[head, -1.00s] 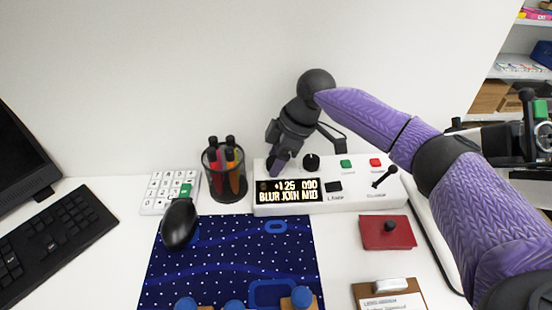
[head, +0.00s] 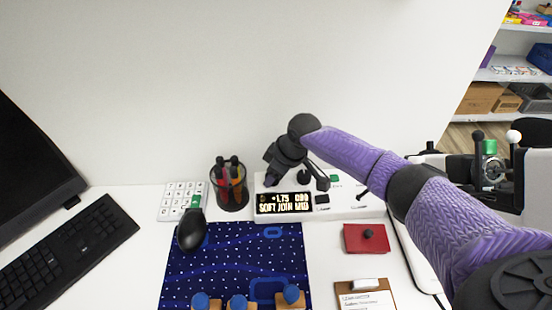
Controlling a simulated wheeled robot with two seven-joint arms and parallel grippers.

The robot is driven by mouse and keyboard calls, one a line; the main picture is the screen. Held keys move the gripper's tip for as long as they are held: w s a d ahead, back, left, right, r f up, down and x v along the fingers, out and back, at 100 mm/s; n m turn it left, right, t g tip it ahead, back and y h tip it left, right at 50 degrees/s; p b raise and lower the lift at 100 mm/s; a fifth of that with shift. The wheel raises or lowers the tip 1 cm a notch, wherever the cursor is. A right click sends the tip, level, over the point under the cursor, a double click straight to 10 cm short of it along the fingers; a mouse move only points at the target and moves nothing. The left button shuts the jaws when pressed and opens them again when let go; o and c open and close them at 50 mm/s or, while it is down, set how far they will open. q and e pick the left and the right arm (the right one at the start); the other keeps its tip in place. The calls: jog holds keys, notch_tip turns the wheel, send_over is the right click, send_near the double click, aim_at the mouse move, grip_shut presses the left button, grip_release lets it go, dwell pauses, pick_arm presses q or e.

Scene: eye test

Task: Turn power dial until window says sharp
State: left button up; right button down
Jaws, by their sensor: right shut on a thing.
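A white console (head: 345,207) stands on the desk against the wall. Its black window (head: 284,203) shows yellow letters that seem to read "+1.75 090" and "SOFT JOIN MID". My right gripper (head: 270,180) reaches down at the console's left end, just above the window, and is shut on a dial there. The gripper hides that dial, which I take to be the power dial. A second dark knob (head: 304,177) sits to the right of the gripper, apart from it. My left gripper is not in view.
A green button (head: 335,178) and a small lever lie under my right arm. A pen cup (head: 230,187), white keypad (head: 182,199) and black mouse (head: 190,233) stand left of the console. A blue patterned mat (head: 230,265) and red pad (head: 360,243) lie in front.

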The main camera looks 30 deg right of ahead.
jog(key=shift+r, duration=0.1)
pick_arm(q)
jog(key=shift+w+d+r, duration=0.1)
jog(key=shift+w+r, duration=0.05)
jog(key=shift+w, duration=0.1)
pick_arm(e)
jog(key=c, duration=0.5)
grip_release()
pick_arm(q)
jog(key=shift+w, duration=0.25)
